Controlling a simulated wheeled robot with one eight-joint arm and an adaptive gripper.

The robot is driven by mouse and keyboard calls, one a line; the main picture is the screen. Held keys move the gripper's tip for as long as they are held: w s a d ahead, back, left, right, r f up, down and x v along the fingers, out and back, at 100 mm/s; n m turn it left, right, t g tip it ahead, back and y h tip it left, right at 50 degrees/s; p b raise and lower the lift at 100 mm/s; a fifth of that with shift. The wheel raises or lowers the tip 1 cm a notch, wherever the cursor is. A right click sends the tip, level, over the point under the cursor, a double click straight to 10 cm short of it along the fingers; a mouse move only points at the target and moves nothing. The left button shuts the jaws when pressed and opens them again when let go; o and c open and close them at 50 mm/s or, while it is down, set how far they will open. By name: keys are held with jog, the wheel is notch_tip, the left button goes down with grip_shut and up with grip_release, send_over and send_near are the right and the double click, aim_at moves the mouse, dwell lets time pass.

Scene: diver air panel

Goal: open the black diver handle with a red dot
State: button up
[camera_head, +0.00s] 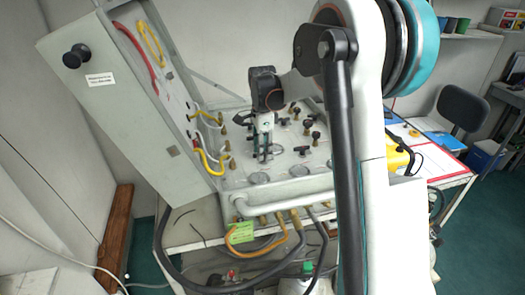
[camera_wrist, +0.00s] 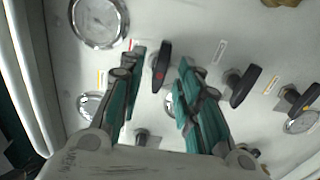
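The black diver handle with a red dot (camera_wrist: 161,67) stands on the grey panel in the wrist view, its long side running roughly up and down in the picture. My gripper (camera_wrist: 161,58) is open, with one teal and grey finger on each side of that handle. Gaps show between the handle and both fingers; whether the fingertips reach its depth I cannot tell. In the head view my gripper (camera_head: 265,150) is over the panel (camera_head: 299,168), and the red-dot handle cannot be made out there.
Two more black handles, one nearer (camera_wrist: 243,86) and one farther (camera_wrist: 300,100), are to the right of my gripper. A round gauge (camera_wrist: 98,22) is at upper left. In the head view the raised case lid (camera_head: 125,120) with hoses stands left of the panel.

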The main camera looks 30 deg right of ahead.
grip_shut()
